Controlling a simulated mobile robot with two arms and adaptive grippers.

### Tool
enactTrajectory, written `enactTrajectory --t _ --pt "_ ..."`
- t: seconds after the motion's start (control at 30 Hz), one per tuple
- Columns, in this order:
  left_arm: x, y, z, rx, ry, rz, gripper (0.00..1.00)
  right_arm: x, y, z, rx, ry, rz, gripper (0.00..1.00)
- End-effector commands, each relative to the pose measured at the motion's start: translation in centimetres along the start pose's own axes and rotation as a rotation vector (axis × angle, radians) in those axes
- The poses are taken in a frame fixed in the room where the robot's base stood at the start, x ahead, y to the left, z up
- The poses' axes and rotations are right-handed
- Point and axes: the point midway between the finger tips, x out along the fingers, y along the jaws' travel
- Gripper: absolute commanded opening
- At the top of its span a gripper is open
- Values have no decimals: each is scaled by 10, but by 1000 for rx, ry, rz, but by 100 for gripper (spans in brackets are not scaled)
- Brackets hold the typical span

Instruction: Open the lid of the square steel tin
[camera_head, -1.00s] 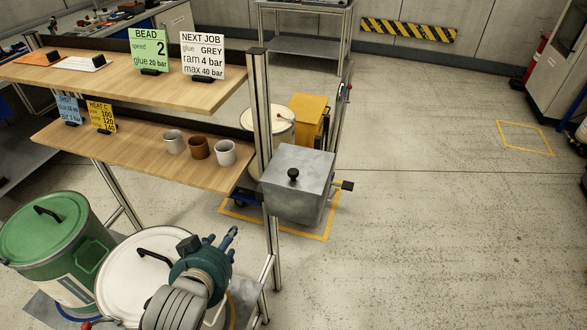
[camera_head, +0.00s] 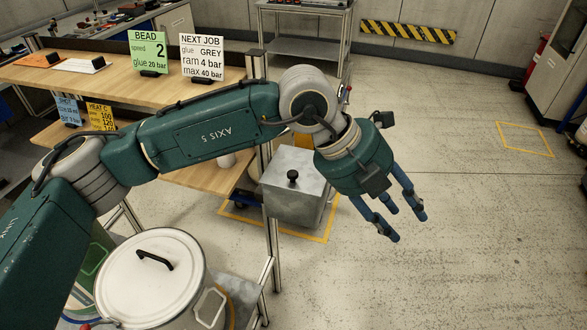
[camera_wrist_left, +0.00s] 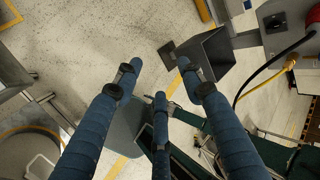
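The square steel tin (camera_head: 285,198) is a grey metal box beside the shelf post in the head view. Its flat lid (camera_head: 276,170) lies closed on top, with a black knob (camera_head: 293,176) in the middle. My left forearm and wrist cover the tin's back right part. My left gripper (camera_head: 408,225) is to the right of the tin, apart from it, with its three blue fingers spread, empty and pointing down to the right. In the left wrist view the fingers (camera_wrist_left: 165,85) are also apart with nothing between them. My right gripper is not in view.
A wooden two-level shelf (camera_head: 110,75) with signs stands left of the tin, its steel post (camera_head: 268,240) close to it. A white-lidded drum (camera_head: 120,290) stands at the lower left. The floor to the right is clear.

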Motion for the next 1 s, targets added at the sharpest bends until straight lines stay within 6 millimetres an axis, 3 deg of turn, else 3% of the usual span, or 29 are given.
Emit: enactTrajectory --t 0.03,0.13,0.23,0.37,0.53,1.0 --pt "-21 36 29 -11 -84 177 40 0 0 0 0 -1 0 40" --pt "-68 93 69 -68 -223 451 40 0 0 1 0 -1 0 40" --pt "-111 123 91 -122 -326 613 40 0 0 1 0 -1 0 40" --pt "-139 140 103 -161 -390 707 40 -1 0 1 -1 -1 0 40" --pt "-133 154 109 -169 -398 725 40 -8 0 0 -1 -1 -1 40" --pt "-78 206 132 -166 -395 720 40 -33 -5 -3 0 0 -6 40"
